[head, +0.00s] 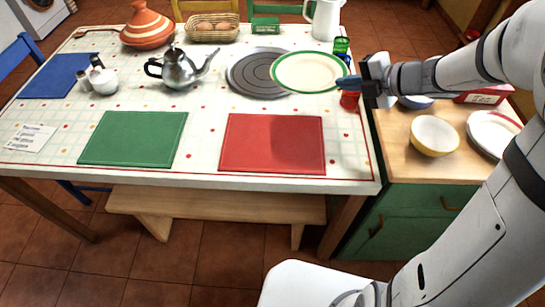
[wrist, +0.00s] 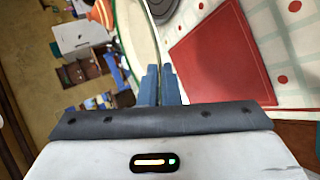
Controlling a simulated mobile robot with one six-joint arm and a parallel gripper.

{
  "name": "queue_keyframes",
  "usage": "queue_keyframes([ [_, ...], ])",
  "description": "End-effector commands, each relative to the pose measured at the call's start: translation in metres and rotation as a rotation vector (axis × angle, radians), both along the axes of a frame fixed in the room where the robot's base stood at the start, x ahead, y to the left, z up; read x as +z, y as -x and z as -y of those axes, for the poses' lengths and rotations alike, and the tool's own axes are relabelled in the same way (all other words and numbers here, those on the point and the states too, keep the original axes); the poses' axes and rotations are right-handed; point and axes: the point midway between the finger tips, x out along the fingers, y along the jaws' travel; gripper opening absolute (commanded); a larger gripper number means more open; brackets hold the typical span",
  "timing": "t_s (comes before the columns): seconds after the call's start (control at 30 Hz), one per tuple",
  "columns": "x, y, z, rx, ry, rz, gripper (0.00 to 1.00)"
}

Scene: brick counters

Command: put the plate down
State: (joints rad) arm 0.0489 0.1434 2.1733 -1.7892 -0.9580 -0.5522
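My gripper (head: 349,84) is shut on the right rim of a cream plate (head: 308,71) with a green edge. In the head view the plate appears over the right part of the patterned table, overlapping a dark grey round mat (head: 250,75); its exact height is unclear. In the wrist view the blue fingers (wrist: 159,86) pinch the plate (wrist: 135,35), seen nearly edge-on. A red placemat (head: 272,143) lies at the table's front right and also shows in the wrist view (wrist: 218,62). A green placemat (head: 133,138) lies to its left.
A metal teapot (head: 180,69) stands left of the round mat. A green glass (head: 341,46) and a red glass (head: 349,101) stand near the gripper. A white pitcher (head: 326,20) is behind. Both front placemats are bare. A yellow bowl (head: 434,136) sits on the right counter.

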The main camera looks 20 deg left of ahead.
Motion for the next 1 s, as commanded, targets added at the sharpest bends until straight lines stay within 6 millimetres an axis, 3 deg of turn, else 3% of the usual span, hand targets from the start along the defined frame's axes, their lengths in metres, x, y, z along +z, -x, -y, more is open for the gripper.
queue_keyframes([
  [0.03, -0.025, 0.008, -0.005, 0.046, -0.009, 0.004, 0.0],
  [0.1, -0.038, 0.021, -0.011, 0.111, -0.02, 0.007, 0.0],
  [0.4, -0.069, 0.056, -0.021, 0.286, -0.052, 0.01, 0.0],
  [0.53, -0.081, 0.06, -0.022, 0.306, -0.057, 0.007, 0.0],
  [0.73, -0.119, 0.061, -0.022, 0.307, -0.056, 0.006, 0.0],
  [1.0, -0.142, 0.061, -0.022, 0.307, -0.057, 0.009, 0.0],
])
